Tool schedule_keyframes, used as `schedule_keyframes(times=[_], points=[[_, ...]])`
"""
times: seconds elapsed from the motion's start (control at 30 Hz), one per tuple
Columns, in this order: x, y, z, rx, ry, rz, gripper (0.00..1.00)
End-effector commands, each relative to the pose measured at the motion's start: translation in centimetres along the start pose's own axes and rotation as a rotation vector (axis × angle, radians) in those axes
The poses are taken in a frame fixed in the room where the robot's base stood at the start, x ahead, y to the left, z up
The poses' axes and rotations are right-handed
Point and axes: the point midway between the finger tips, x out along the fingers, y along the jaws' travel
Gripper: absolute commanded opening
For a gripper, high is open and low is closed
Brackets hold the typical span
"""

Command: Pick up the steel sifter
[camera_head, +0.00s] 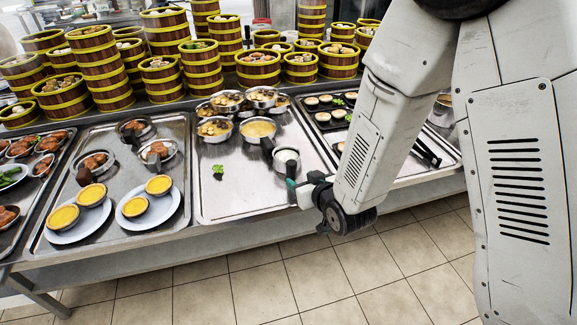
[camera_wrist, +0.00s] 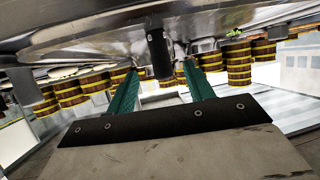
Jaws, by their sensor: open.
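A small round steel vessel with white contents, which looks like the steel sifter (camera_head: 286,155), sits near the front edge of the middle steel tray in the head view. Its short dark handle points down towards my gripper (camera_head: 294,185). In the wrist view my gripper (camera_wrist: 158,82) is open, with its two green fingers apart. A black upright handle (camera_wrist: 156,50) shows between and beyond the fingers, with a curved steel underside (camera_wrist: 80,30) above. I cannot tell if the fingers touch the handle. The vessel's far side is hidden.
A larger pan of yellow food (camera_head: 257,129) with a dark handle stands just left and behind. Several steel bowls (camera_head: 215,128) crowd the back. A green herb (camera_head: 218,170) lies on the tray (camera_head: 235,200). Bamboo steamer towers (camera_head: 202,70) line the rear. The tray's front left is clear.

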Motion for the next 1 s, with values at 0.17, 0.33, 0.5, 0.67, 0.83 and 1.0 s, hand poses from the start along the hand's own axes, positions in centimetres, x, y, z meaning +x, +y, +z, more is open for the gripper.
schedule_keyframes(times=[0.17, 0.33, 0.5, 0.67, 0.83, 1.0], points=[[1.8, -0.2, 0.1, -0.001, 0.01, -0.003, 0.52], [3.8, -0.1, 0.2, -0.001, 0.01, -0.002, 0.52], [6.4, 0.0, 0.3, -0.001, 0.008, -0.002, 0.52], [7.7, 0.0, 0.2, -0.001, 0.009, -0.002, 0.52], [7.8, 0.0, 0.2, -0.001, 0.009, -0.002, 0.52], [7.8, 0.0, 0.2, -0.001, 0.009, -0.002, 0.19]])
